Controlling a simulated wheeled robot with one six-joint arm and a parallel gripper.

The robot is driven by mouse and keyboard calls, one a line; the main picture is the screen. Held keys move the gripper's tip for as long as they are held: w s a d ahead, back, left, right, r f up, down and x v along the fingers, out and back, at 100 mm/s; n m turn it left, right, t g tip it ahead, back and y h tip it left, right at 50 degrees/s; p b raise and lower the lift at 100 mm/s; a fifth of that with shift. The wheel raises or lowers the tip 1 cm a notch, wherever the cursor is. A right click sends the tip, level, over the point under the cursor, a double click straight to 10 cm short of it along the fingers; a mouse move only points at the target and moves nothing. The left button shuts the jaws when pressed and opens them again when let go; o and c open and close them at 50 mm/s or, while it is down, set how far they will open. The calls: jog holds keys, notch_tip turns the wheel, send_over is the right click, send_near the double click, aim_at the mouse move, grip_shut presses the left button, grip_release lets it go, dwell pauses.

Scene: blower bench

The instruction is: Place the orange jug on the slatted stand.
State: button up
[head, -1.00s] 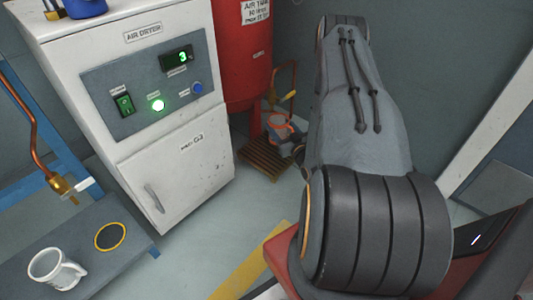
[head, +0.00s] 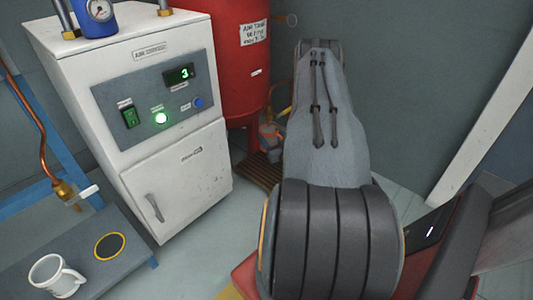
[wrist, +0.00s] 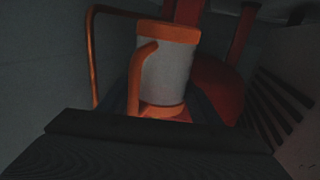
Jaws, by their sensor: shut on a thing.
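The orange jug (wrist: 166,70) has a pale grey body with an orange rim, handle and base, and it fills the middle of the wrist view. My gripper (wrist: 165,104) is shut on it, with dark fingers on both sides of its lower part. In the head view a small orange part of the jug (head: 268,132) shows beside my arm. The slatted stand (head: 258,171) is low on the floor by the red tank, partly hidden by my arm. Its dark slats (wrist: 283,97) show at the right of the wrist view. Whether the jug touches the stand cannot be told.
A red air tank (head: 240,85) stands behind the stand. The white air dryer cabinet (head: 170,170) is to its left. A copper pipe (wrist: 92,55) runs close beside the jug. A bench with a white mug (head: 55,276) is at the lower left.

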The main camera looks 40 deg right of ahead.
jog(key=shift+f+b, duration=1.65)
jog(key=shift+f, duration=1.55)
jog(key=shift+f, duration=0.15)
jog(key=o, duration=1.1)
jog(key=shift+r, duration=0.2)
jog(key=p+v, duration=0.6)
jog(key=v, duration=0.4)
jog(key=shift+s+a+r, duration=0.1)
jog(key=shift+s+a, duration=0.05)
jog(key=shift+s, duration=0.2)
jog(key=shift+s+a+p, duration=0.2)
jog(key=shift+s+p, duration=0.1)
jog(key=shift+s, duration=0.3)
